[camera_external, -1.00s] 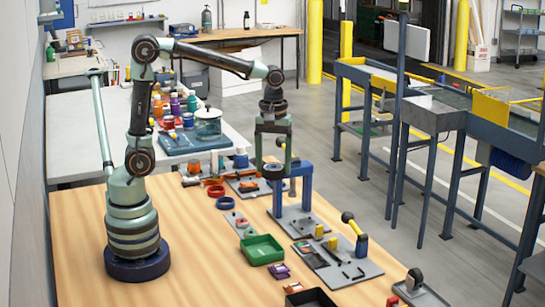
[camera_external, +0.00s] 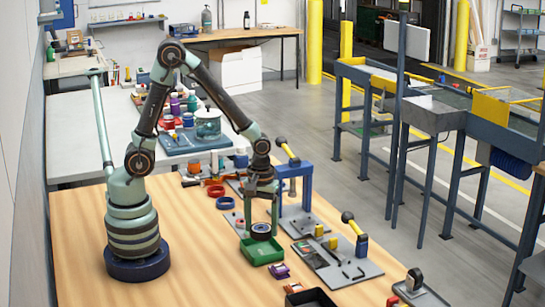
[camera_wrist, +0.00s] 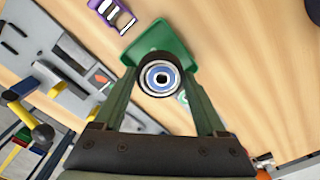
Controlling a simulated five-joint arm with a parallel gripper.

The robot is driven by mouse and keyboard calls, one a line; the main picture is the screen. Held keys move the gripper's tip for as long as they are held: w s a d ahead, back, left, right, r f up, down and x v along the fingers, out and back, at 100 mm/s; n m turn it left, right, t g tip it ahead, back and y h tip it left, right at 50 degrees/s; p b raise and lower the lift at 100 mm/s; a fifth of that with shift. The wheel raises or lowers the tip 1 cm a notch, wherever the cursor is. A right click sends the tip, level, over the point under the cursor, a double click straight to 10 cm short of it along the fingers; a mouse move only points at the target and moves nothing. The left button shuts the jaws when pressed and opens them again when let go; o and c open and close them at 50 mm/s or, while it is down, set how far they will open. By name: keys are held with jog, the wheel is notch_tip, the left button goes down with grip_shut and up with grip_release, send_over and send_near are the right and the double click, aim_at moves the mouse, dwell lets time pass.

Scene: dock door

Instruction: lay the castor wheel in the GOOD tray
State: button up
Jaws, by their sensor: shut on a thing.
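The castor wheel (camera_external: 261,230) is a dark wheel. The wrist view shows its blue and white hub (camera_wrist: 160,78) between the two fingers. My gripper (camera_external: 260,225) is shut on it, pointing down. A green tray (camera_external: 263,253) sits on the wooden table below the wheel; it also shows in the wrist view (camera_wrist: 150,40). The wheel is over the tray's back part in the external view. I cannot tell whether it touches the tray. No GOOD label can be read on the tray.
A black tray (camera_external: 311,297) stands at the table's front. A purple part (camera_external: 279,271) lies near the green tray. Bare wood lies left of the tray.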

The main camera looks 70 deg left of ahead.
aim_at(262, 253)
jog(key=shift+f, duration=2.55)
jog(key=shift+f, duration=0.1)
jog(key=o, duration=1.2)
notch_tip(262, 253, up, 12)
jog(key=shift+r, duration=0.1)
jog(key=shift+s+a+r+m+t, duration=0.55)
jog(key=shift+a+r+m+t, duration=0.4)
jog(key=shift+a+r+m, duration=0.75)
jog(key=shift+s+a+r+m+t, duration=0.75)
jog(key=shift+r+m, duration=0.55)
jog(key=shift+r, duration=0.85)
jog(key=shift+s+a+r+m+t, duration=0.4)
jog(key=shift+a+r+m+t, duration=0.85)
jog(key=shift+r, duration=0.7)
